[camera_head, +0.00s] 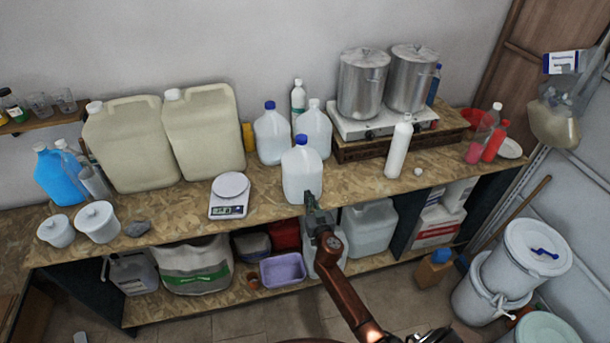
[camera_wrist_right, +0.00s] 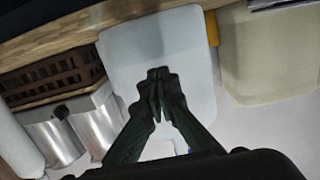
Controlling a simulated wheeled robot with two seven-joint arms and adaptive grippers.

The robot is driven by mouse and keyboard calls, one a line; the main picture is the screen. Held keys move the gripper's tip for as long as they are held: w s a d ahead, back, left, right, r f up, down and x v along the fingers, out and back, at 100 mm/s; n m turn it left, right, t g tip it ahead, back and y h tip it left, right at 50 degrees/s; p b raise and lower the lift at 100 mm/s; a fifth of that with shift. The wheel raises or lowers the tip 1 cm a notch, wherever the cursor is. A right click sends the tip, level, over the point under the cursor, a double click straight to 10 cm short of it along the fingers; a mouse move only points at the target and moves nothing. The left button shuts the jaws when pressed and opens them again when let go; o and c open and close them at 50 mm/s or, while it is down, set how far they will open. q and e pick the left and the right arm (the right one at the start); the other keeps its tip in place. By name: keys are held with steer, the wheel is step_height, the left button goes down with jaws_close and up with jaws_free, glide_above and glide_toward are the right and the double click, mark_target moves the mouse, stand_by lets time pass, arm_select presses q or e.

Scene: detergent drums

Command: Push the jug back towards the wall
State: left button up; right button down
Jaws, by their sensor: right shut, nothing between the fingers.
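The jug (camera_head: 302,172) is translucent white with a blue cap. In the head view it stands upright near the front edge of the wooden counter (camera_head: 180,212), with two similar jugs behind it. My right gripper (camera_head: 311,197) is shut and empty, at the lower front of the jug. In the right wrist view the shut fingertips (camera_wrist_right: 158,74) lie in front of the jug's pale face (camera_wrist_right: 195,75); I cannot tell whether they touch it. My left gripper is not in view.
A blue-capped jug (camera_head: 271,138) and a white-capped jug (camera_head: 314,128) stand behind, near the wall. A kitchen scale (camera_head: 229,193) is to the left. A white bottle (camera_head: 398,150) and a burner with two steel pots (camera_head: 362,85) are to the right.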

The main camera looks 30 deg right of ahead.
mark_target(306, 189)
steer(key=shift+r+b+x, duration=0.2)
steer(key=shift+b+x, duration=0.5)
steer(key=shift+x, duration=1.35)
steer(key=shift+r+b+x, duration=0.1)
steer(key=shift+b+x, duration=0.4)
steer(key=shift+x, duration=0.65)
steer(key=shift+r+b+x, duration=0.15)
steer(key=shift+b+x, duration=0.35)
steer(key=shift+x, duration=0.6)
steer(key=shift+s, duration=0.1)
steer(key=shift+p+v, duration=0.55)
steer(key=shift+v, duration=0.85)
steer(key=shift+f, duration=0.2)
